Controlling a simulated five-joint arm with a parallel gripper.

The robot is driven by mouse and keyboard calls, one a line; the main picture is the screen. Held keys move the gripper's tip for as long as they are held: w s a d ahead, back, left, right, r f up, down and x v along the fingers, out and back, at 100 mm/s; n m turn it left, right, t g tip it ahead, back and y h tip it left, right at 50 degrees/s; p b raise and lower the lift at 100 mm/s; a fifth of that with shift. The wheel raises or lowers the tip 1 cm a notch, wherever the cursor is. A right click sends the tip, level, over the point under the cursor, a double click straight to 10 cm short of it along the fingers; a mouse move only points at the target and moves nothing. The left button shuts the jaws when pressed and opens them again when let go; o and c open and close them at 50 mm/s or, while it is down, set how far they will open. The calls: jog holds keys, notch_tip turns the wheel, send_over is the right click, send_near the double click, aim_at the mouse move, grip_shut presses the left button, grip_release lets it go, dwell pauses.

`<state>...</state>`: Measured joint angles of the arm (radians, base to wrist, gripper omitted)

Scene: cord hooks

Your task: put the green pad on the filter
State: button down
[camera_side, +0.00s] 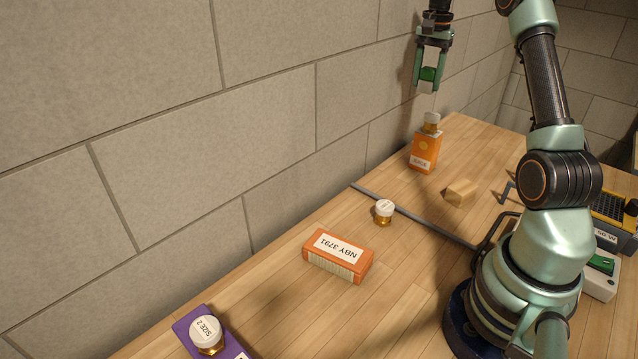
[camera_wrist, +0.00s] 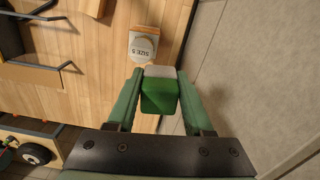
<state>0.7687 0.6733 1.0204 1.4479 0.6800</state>
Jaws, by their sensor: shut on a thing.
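My gripper (camera_side: 427,86) is high above the far end of the table, near the wall, shut on the green pad (camera_side: 429,74). The pad is a small green block with a pale grey face at its end; it also shows between both fingers in the wrist view (camera_wrist: 159,97). It is in the air, touching nothing but the fingers. No thing is clearly marked as the filter. An orange block (camera_side: 338,255) labelled NBY 3791, with a pale ribbed side, lies on the table and may be it; I cannot tell.
An orange box (camera_side: 425,153) with a white-capped jar (camera_side: 431,121) on it stands below my gripper. A wooden block (camera_side: 461,192), another jar (camera_side: 384,211) and a grey strip (camera_side: 413,216) are on the table. A purple box (camera_side: 187,324) with a jar (camera_side: 206,333) is at front left.

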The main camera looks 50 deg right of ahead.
jog(key=w+a+n, duration=0.2)
jog(key=a+n, duration=0.5)
jog(key=a, duration=1.1)
notch_tip(320, 180, up, 2)
jog(key=r+m, duration=0.1)
jog(key=m, duration=0.7)
send_over(334, 251)
notch_tip(334, 251, down, 20)
jog(key=shift+r, duration=0.1)
jog(key=shift+c, duration=1.5)
grip_release()
